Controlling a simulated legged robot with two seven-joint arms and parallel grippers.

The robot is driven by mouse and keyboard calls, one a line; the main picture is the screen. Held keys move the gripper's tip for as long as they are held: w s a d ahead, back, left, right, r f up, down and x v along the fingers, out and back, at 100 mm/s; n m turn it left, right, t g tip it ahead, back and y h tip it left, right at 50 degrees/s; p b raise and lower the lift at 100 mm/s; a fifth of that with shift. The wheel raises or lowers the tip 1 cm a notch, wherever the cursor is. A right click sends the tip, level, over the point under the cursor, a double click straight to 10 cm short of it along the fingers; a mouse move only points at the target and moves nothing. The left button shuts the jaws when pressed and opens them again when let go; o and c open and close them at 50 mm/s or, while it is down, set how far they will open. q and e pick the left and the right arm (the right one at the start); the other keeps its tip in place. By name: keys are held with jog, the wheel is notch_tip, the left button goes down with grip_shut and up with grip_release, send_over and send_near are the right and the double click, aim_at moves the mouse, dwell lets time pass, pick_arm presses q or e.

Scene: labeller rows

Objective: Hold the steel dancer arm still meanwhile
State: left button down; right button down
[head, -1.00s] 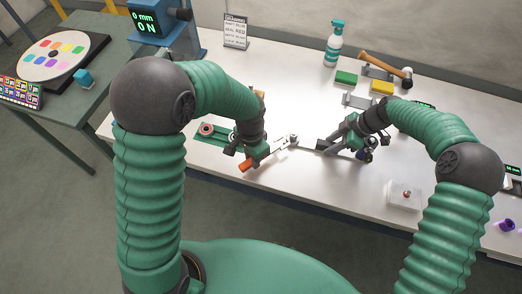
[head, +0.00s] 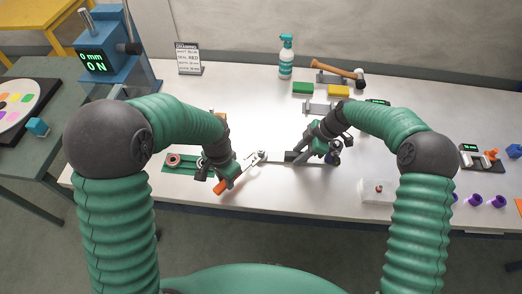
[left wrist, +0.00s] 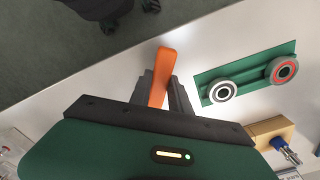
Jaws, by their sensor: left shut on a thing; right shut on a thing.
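A thin steel bar, which looks like the dancer arm (head: 277,162), lies low over the table's middle, beside a dark block (head: 295,157). My right gripper (head: 321,160) is shut at its right part; the fingers hide the exact grip. My left gripper (head: 222,178) is shut on the orange handle (head: 220,187) of a wrench-like tool. The handle also shows between the fingers in the left wrist view (left wrist: 164,68). The tool's silver end (head: 258,157) is at the bar's left end; whether they touch is too small to tell.
A green plate with two rollers (head: 175,161) lies left of my left gripper. A clear block (head: 377,190) and purple cups (head: 475,198) are at the right front.

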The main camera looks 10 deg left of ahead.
pick_arm(q)
jog(key=shift+w+d, duration=0.1)
jog(key=shift+w, duration=0.05)
jog(key=shift+w+d, duration=0.25)
jog(key=shift+w, duration=0.2)
dwell(0.6)
jog(key=shift+w+d, duration=0.3)
jog(key=shift+w, duration=0.1)
jog(key=shift+w+d, duration=0.25)
jog(key=shift+w, duration=0.15)
dwell(0.4)
jog(key=shift+w+d, duration=0.2)
jog(key=shift+d, duration=0.05)
